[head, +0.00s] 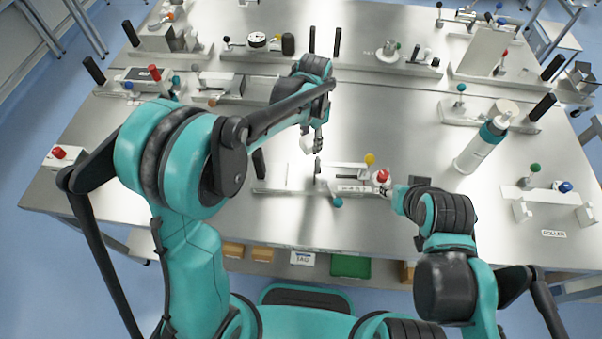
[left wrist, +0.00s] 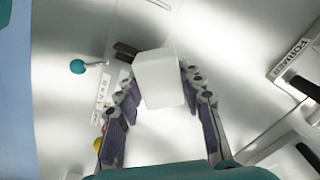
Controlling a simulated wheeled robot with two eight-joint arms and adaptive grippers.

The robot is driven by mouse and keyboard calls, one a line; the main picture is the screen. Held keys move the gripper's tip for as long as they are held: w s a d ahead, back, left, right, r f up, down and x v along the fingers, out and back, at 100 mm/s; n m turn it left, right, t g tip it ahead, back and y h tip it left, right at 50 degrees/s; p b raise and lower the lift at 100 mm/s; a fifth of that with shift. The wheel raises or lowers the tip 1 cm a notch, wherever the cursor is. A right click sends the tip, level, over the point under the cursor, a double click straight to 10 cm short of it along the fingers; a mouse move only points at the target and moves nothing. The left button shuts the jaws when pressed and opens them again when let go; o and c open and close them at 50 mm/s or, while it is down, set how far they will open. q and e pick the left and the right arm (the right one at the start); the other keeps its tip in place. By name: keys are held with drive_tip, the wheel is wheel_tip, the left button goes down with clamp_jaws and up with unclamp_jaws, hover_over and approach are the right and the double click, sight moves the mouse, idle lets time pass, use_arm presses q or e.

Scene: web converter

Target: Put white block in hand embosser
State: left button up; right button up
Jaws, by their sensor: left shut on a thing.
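A white block (left wrist: 160,80) sits between the two fingers of my left gripper (left wrist: 158,92) in the left wrist view, and the fingers are shut on it. In the head view the left gripper (head: 314,137) holds the block (head: 306,144) above the table, behind and a little left of a white labelled station (head: 345,172). I take this station as the hand embosser; its label is too small to read surely. It has yellow, red and teal knobs. My right gripper (head: 392,190) is at the station's right end beside the red knob; its fingers are not clear.
The metal table (head: 222,212) carries several other stations. A roller station (head: 550,200) is at the far right. A row of stations lies behind the left gripper. Bare tabletop lies left of the embosser.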

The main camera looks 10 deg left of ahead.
sight(300, 176)
use_arm(q)
drive_tip(key=s+a+m, duration=0.3)
drive_tip(key=s+m, duration=0.2)
drive_tip(key=m, duration=0.3)
drive_tip(key=f+b, duration=0.1)
drive_tip(key=f, duration=0.7)
drive_tip(key=shift+d+f+b, duration=0.2)
drive_tip(key=shift+b, duration=0.15)
drive_tip(key=shift+w+f, duration=0.1)
drive_tip(key=shift+f, duration=0.2)
drive_tip(key=shift+f, duration=0.2)
drive_tip(key=o, duration=1.3)
drive_tip(key=shift+r, duration=0.1)
